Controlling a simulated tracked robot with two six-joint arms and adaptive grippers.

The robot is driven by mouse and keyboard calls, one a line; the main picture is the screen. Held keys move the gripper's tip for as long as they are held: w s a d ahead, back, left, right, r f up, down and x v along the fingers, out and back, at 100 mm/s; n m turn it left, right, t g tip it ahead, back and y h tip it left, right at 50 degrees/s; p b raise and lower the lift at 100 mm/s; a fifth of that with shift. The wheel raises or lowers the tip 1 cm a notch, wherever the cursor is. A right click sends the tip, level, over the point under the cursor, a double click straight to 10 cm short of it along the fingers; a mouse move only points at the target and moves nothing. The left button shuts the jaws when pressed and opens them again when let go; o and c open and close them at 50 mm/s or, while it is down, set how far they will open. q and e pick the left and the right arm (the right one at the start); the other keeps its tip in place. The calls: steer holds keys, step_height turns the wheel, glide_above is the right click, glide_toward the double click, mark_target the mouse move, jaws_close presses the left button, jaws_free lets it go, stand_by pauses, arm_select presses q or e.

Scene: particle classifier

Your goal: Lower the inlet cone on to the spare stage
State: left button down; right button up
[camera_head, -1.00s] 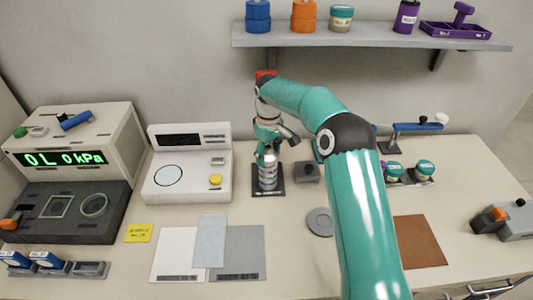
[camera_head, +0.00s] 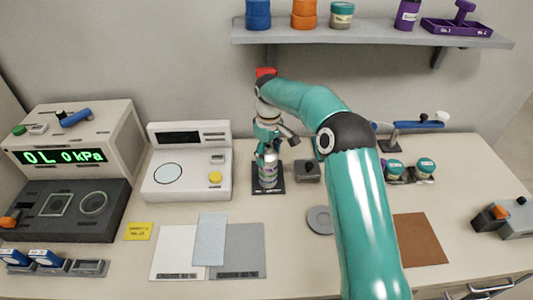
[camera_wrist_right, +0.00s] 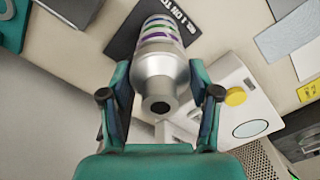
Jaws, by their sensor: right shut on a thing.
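The inlet cone (camera_wrist_right: 160,82) is a silver metal piece with a dark hole in its narrow end. It sits between the two fingers of my right gripper (camera_wrist_right: 161,108), which is shut on it. In the head view my right gripper (camera_head: 268,145) is at the top of an upright silver column (camera_head: 268,174) with coloured bands, standing on a dark plate (camera_head: 268,190). The cone looks in line with the banded column; I cannot tell whether they touch, nor pick out the spare stage among the bands. My left gripper is out of view.
A white scale-like device (camera_head: 188,184) stands left of the column, and a small grey block (camera_head: 307,171) is close on its right. A grey disc (camera_head: 320,220) lies in front. A shelf (camera_head: 370,36) hangs above at the back. My right arm covers the bench's middle right.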

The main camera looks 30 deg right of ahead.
steer(key=o, duration=1.4)
step_height(320, 180, up, 11)
steer(key=shift+f, duration=0.1)
steer(key=shift+r, duration=0.5)
